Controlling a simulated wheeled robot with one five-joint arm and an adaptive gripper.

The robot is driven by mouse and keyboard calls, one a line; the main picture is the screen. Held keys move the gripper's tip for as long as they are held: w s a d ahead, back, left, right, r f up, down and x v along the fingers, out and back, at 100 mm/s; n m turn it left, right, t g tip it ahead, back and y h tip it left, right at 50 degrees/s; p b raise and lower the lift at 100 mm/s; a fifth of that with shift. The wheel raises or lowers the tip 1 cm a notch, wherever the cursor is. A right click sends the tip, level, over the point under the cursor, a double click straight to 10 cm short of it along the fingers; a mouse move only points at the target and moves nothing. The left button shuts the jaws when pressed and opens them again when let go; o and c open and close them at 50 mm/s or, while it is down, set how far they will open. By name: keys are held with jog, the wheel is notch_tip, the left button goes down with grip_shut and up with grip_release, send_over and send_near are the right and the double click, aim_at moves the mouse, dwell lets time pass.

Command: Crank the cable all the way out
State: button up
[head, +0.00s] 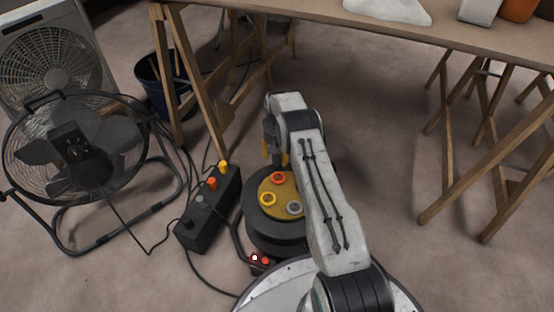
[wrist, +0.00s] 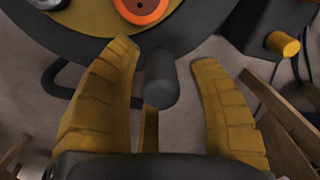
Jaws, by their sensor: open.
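The cable reel is a dark round drum (head: 262,228) with a yellow face (head: 285,190) that carries orange, yellow and grey round sockets. In the wrist view its yellow face (wrist: 85,22) and an orange socket (wrist: 141,8) show at the top. A dark grey rounded crank knob (wrist: 160,82) stands between my gripper's (wrist: 162,56) two yellow fingers, with gaps on both sides. The fingers are open. In the head view my gripper (head: 274,153) is at the reel's far edge, partly hidden by my arm. How much cable is wound cannot be seen.
A black socket box (head: 207,212) with yellow and orange plugs lies left of the reel. A fan (head: 75,155) and loose cables are farther left. A wooden trestle table (head: 330,24) stands behind, with a dark bucket (head: 158,88). Floor right of my arm is clear.

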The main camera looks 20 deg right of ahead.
jog(key=shift+f, duration=0.45)
grip_shut()
dwell(0.3)
